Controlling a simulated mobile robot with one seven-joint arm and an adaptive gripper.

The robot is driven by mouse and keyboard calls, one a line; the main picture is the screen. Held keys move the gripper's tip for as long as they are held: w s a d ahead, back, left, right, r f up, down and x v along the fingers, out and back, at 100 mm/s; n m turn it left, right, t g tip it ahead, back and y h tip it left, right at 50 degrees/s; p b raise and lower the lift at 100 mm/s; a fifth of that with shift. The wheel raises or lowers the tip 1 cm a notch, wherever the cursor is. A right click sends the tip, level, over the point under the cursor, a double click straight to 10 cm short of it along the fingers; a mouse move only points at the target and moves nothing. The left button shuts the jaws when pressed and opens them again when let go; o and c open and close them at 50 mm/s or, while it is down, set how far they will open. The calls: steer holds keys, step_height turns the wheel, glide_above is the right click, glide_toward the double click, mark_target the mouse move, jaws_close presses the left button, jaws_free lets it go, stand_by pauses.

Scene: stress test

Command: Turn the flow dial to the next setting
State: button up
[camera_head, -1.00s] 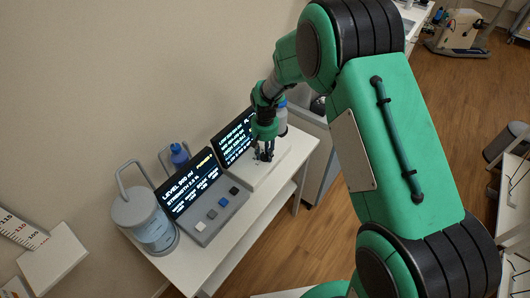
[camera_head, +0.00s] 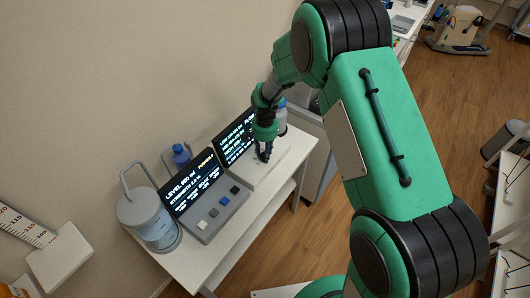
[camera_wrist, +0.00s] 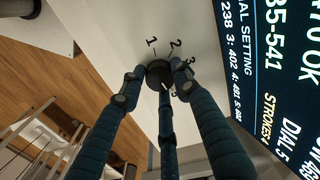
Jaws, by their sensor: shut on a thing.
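The flow dial (camera_wrist: 155,67) is a small dark round knob on a white panel in the wrist view. Printed numbers 1, 2 and 3 curve around its far side; the 3 is partly covered by a finger. My gripper (camera_wrist: 159,80) has its dark fingers closed around the dial. In the head view my gripper (camera_head: 264,152) points down at the white dial unit (camera_head: 283,160) on the table, and the dial itself is hidden there. A pale mark shows at the dial's near edge, but I cannot tell surely which number it faces.
A screen (camera_head: 236,138) stands close behind the dial; it also fills the right of the wrist view (camera_wrist: 275,60). Left of it are another screen (camera_head: 190,184), a button panel (camera_head: 217,212), a grey canister (camera_head: 148,216) and a blue-capped bottle (camera_head: 181,156). The white table (camera_head: 262,212) is clear in front.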

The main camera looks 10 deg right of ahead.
stand_by(0.3)
steer(key=o, duration=1.2)
steer(key=shift+c, duration=0.2)
steer(key=shift+r, duration=0.1)
step_height(320, 180, up, 12)
